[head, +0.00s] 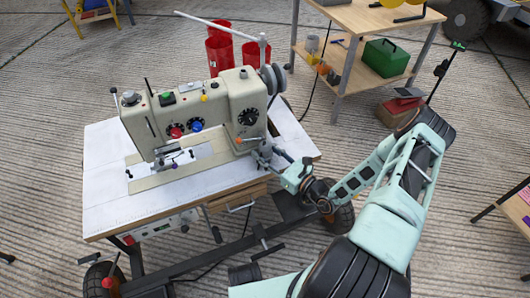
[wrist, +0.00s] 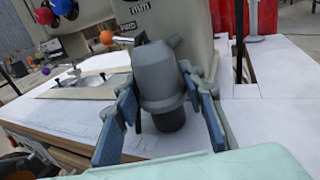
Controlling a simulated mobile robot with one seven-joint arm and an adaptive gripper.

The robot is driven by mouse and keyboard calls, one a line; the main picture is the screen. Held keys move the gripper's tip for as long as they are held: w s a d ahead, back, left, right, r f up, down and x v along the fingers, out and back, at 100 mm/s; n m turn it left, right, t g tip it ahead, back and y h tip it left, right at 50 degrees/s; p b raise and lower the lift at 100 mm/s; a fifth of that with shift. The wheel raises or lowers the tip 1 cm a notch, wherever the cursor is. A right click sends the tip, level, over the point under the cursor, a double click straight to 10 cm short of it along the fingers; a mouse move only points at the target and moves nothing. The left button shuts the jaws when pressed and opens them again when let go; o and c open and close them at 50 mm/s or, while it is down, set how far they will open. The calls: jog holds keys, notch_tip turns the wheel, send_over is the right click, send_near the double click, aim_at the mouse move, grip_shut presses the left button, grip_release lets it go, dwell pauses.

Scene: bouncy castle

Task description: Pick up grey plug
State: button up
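The grey plug (wrist: 160,85) stands upright in the middle of the wrist view, with a wide grey body and a darker, narrower lower end. It is over the white tabletop at the right end of the sewing machine. My gripper (wrist: 158,80) has one blue-padded finger on each side of it. The fingertips lie close against its sides; whether they press on it is not clear. In the head view my gripper (head: 272,158) is low beside the machine's right end, and the plug is not clearly distinguishable there.
The cream sewing machine (head: 190,118) stands on a white table (head: 103,190), close behind the plug. Red bins (head: 219,55) stand behind it. A wooden workbench (head: 355,68) with a green box (head: 385,57) is at the back right. The tabletop right of the plug is mostly clear.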

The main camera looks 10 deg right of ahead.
jog(key=c, duration=0.6)
jog(key=shift+o, duration=0.2)
